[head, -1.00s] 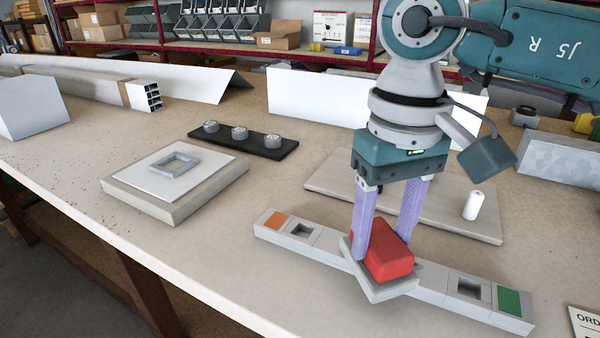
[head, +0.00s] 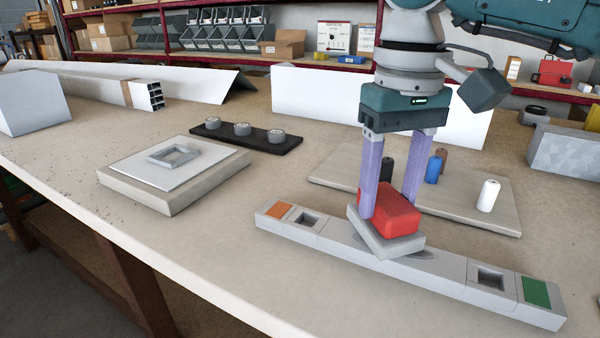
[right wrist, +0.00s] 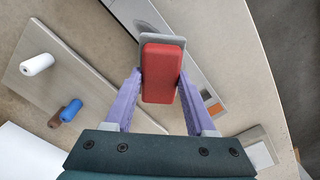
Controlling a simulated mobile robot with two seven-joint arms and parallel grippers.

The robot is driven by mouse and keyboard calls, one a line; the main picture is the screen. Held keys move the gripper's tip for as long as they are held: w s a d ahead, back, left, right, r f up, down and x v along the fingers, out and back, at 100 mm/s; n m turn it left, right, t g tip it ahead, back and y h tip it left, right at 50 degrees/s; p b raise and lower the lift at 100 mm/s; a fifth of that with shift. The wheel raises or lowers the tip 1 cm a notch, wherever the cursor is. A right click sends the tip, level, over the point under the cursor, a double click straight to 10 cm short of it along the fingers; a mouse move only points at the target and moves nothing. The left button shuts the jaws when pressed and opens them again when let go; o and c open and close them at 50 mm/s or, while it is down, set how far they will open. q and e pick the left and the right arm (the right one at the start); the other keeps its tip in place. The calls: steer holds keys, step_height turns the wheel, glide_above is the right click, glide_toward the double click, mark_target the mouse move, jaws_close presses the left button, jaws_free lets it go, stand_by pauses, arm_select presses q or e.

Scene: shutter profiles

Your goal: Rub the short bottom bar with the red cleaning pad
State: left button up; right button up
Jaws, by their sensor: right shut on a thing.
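My right gripper (head: 393,205) is shut on the red cleaning pad (head: 390,210), a red block with a grey plate under it. The pad also shows between the two purple fingers in the right wrist view (right wrist: 160,75). The short grey bar (head: 450,268) lies on the table, with an orange square at its left end, a green square at its right end and a square pocket near each. The pad is over the bar's middle, its plate turned at an angle to it. I cannot tell whether they touch. A dark patch shows on the bar beside the plate. My left gripper is out of view.
A board (head: 490,212) with several small cylinders lies behind the bar. A pale block with a square frame (head: 173,155) and a black strip with three round pieces (head: 245,138) are at the left. Long white profiles (head: 190,82) lie further back.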

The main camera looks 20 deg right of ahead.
steer(key=shift+r+p, duration=0.35)
step_height(320, 180, up, 5)
steer(key=p, duration=0.3)
steer(key=shift+f, duration=0.15)
steer(key=shift+r+p, duration=0.3)
step_height(320, 180, up, 3)
steer(key=shift+p, duration=0.8)
